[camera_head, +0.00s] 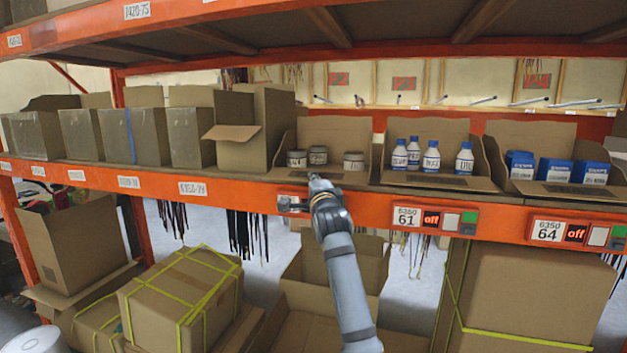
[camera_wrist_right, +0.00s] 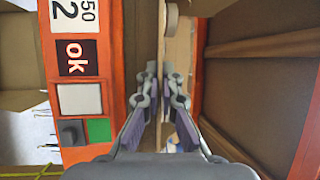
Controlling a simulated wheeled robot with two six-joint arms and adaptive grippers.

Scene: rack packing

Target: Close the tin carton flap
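The tin carton (camera_head: 360,130) is an open-fronted cardboard box on the middle shelf with a raised back panel. Several short round tins (camera_head: 318,155) stand inside, and one shows at the top of the wrist view (camera_wrist_right: 171,15). Its low front part lies behind my right gripper (camera_head: 314,180), which is at the shelf's front edge below the tins. In the right wrist view, the gripper's fingers (camera_wrist_right: 163,80) are close together, with a narrow cardboard strip visible between them. Contact with the cardboard is unclear. My left gripper is out of view.
The orange shelf beam (camera_head: 375,203) runs below the carton; its label panel (camera_wrist_right: 79,90) reads "ok" in the wrist view. A carton of white bottles (camera_head: 432,156) and one of blue boxes (camera_head: 556,169) stand to the right. A taller open carton (camera_head: 243,135) stands left.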

